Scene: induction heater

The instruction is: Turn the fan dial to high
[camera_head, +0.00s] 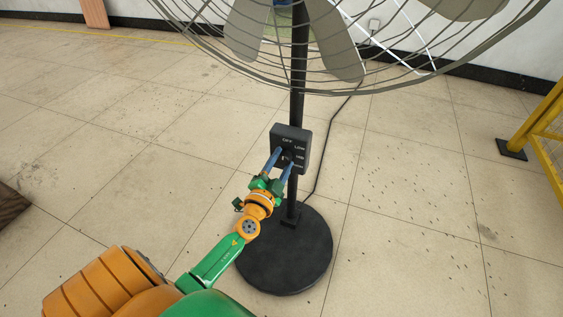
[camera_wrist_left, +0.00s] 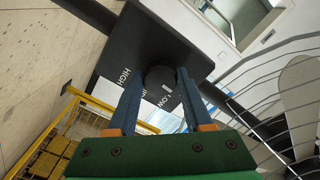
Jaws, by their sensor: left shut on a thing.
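The black control box (camera_head: 301,137) sits on the pole of a standing fan (camera_head: 298,80). White labels show on its face; OFF and LOW read in the head view, and HIGH and LOW read in the wrist view. The round black fan dial (camera_wrist_left: 159,76) is at the middle of the box face. My left gripper (camera_head: 284,156) is shut on the dial, with one blue finger on each side of it in the left wrist view. My right gripper is not in view.
The fan's wire cage (camera_head: 400,75) spreads above the box. Its round black base (camera_head: 285,262) stands on the tiled floor. A black cable (camera_head: 327,150) runs from behind the pole to the wall. A yellow metal frame (camera_head: 545,125) stands at right. The floor around is mostly free.

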